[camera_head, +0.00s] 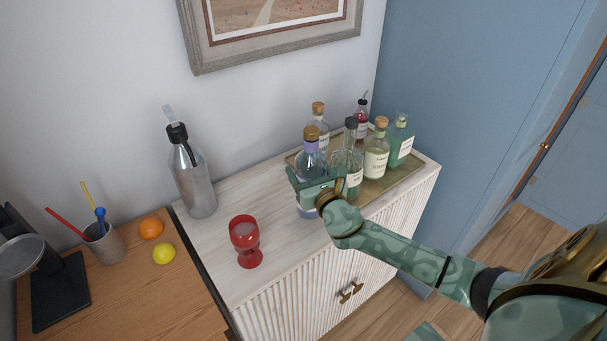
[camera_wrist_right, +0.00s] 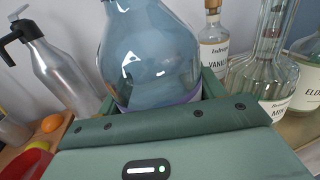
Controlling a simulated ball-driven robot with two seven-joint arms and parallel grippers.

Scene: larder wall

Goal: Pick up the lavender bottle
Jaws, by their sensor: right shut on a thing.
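The lavender bottle (camera_head: 310,160) is clear bluish glass with a lavender band at its neck and a cork-coloured cap. It is upright at the left front of the tray, and I cannot tell whether its base touches the cabinet top. My right gripper (camera_head: 316,182) is shut around its body, hiding part of it. In the right wrist view the bottle's rounded glass body (camera_wrist_right: 150,55) fills the space between the fingers, with a strip of lavender label low down. My left gripper is not in view.
Several other bottles stand close behind and right on the tray (camera_head: 395,183), the nearest a dark-stoppered clear bottle (camera_head: 347,160). A red goblet (camera_head: 245,242) stands front left, a metal spray bottle (camera_head: 192,175) back left. The cabinet top (camera_head: 215,222) between them is clear.

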